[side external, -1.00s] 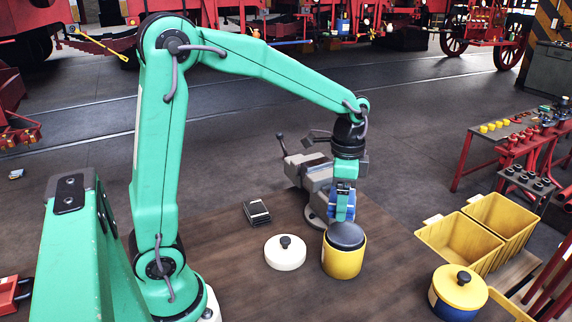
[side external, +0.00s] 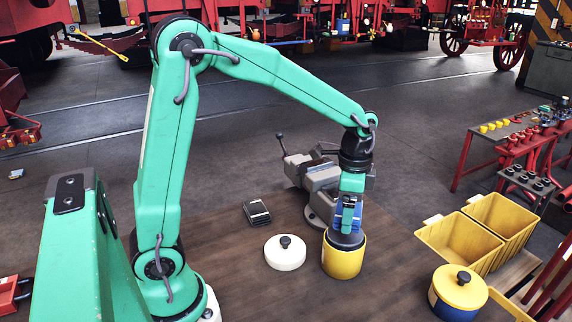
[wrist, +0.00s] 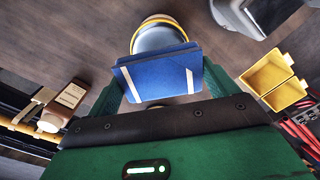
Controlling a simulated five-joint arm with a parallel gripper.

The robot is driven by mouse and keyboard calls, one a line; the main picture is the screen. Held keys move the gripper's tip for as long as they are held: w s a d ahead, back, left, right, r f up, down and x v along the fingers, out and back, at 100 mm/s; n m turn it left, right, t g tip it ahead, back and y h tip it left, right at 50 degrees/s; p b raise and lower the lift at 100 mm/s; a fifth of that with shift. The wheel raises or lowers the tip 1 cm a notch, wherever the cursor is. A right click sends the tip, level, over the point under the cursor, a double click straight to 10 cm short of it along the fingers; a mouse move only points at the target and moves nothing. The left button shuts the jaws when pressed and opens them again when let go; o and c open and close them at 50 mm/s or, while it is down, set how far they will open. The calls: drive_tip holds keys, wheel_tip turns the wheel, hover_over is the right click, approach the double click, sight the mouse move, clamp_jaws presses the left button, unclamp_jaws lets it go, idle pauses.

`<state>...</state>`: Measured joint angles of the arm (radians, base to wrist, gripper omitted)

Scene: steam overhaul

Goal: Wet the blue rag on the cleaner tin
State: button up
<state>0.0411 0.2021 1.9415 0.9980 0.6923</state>
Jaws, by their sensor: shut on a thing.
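My gripper (side external: 350,222) points down and is shut on the blue rag (side external: 338,214). In the wrist view the rag (wrist: 160,77) is a flat, folded blue block with white stripes, held between the green fingers. The yellow tin with a dark round top (side external: 345,260) stands upright on the bench directly below. The rag's lower edge is at or just above the dark top; I cannot tell whether they touch. In the wrist view the tin (wrist: 158,38) is partly hidden behind the rag.
A white lid with a black knob (side external: 285,253) lies left of the tin. A grey vise (side external: 318,180) stands behind it, and a dark block (side external: 256,213) lies back left. A lidded yellow-and-blue tin (side external: 458,292) and yellow bins (side external: 460,243) are at right.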

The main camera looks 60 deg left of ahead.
drive_tip(key=shift+f, duration=1.55)
drive_tip(key=shift+f, duration=1.05)
idle(1.1)
drive_tip(key=shift+r, duration=0.1)
idle(0.4)
drive_tip(key=shift+r, duration=3.45)
drive_tip(key=n, duration=0.3)
drive_tip(key=a+r+n, duration=0.1)
drive_tip(key=shift+w+n, duration=0.2)
drive_tip(key=shift+n, duration=0.1)
drive_tip(key=shift+w+a+r+n, duration=0.15)
drive_tip(key=shift+r+n, duration=0.1)
drive_tip(key=shift+n, duration=0.7)
drive_tip(key=shift+s+a+r+n, duration=0.15)
drive_tip(key=shift+r+n, duration=0.1)
drive_tip(key=shift+n, duration=0.7)
